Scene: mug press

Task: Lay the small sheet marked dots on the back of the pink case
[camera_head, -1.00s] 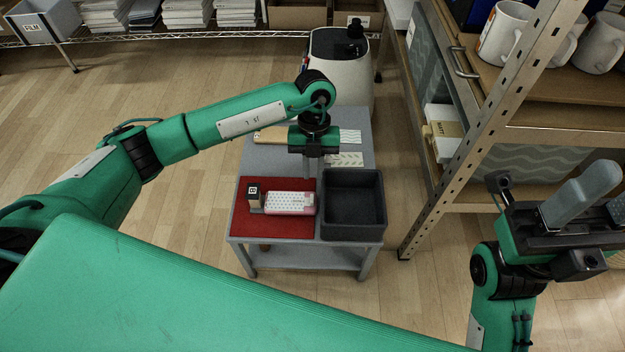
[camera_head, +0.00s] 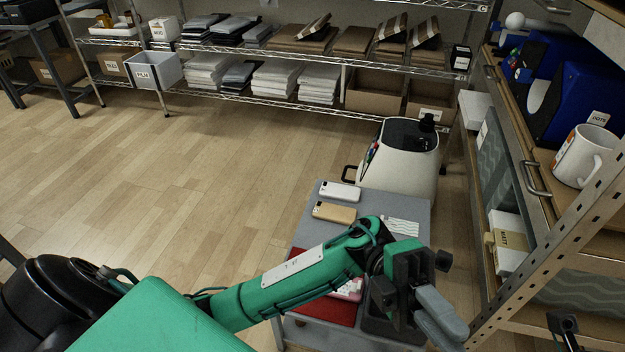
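The pink case (camera_head: 349,292) lies on the red mat (camera_head: 318,311), mostly hidden behind my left arm; only a pale, pink-edged bit shows. Whether a sheet lies on its back cannot be seen now. A small sheet with line marks (camera_head: 401,227) lies flat on the grey table. No dots-marked sheet can be made out; a DOTS label (camera_head: 599,118) shows on the shelf at right. My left gripper (camera_head: 440,318) is over the table's right front, above the dark tray; its grey fingers overlap, so their gap is unclear. Only a dark bit, probably of my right gripper (camera_head: 565,325), shows at lower right.
A white case (camera_head: 340,191) and a tan case (camera_head: 334,212) lie at the table's back left. A white, black-topped machine (camera_head: 399,165) stands behind the table. A shelf unit with a mug (camera_head: 583,157) closes off the right. The floor at left is clear.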

